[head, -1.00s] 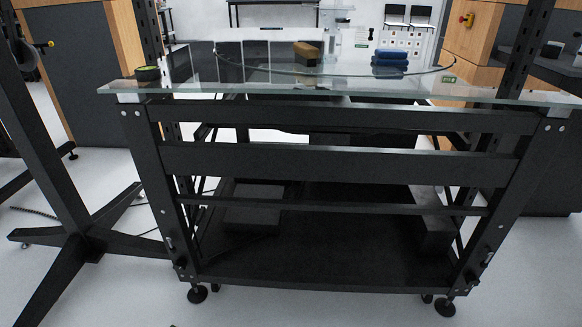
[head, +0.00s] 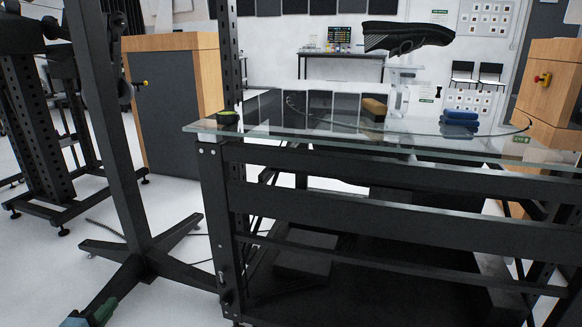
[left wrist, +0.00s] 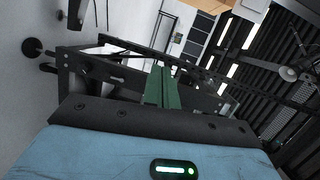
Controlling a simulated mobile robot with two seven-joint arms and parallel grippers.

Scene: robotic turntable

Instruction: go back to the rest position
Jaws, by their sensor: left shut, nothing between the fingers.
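My left gripper (head: 103,312) shows at the bottom left edge of the head view, low over the floor beside the black stand's foot. Only its green fingers and part of its blue body are in the frame. In the left wrist view its two green fingers (left wrist: 163,88) are together, with nothing between them. My right gripper is in neither view.
A glass-topped black table (head: 400,190) fills the right. On it are a brown block (head: 374,108), blue folded cloths (head: 459,120) and a small round tin (head: 227,117). A black shoe (head: 408,38) is above. A black post (head: 110,130) stands left.

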